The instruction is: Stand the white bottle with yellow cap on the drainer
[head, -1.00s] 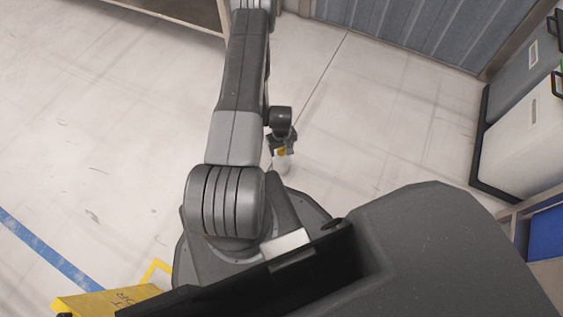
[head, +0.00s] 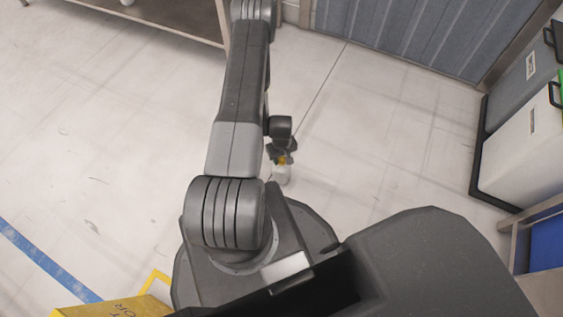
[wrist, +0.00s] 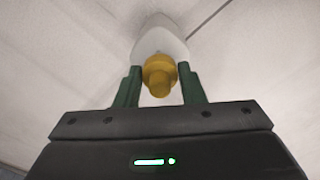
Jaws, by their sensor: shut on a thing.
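The white bottle with yellow cap (head: 282,174) hangs below my gripper (head: 282,157), beside my arm and over the pale floor in the head view. In the wrist view the yellow cap (wrist: 159,76) and the bottle's white body (wrist: 160,38) show between the two green fingers of my gripper (wrist: 160,84). The gripper is shut on the bottle near its cap. The bottle's lower end is partly hidden in the wrist view. I see no drainer in either view.
A table with a brown edge (head: 160,27) stands at the top left, with part of a white thing on it. A grey corrugated panel (head: 420,35) is at the top right. Bins (head: 522,140) stand at the right. The floor between is clear.

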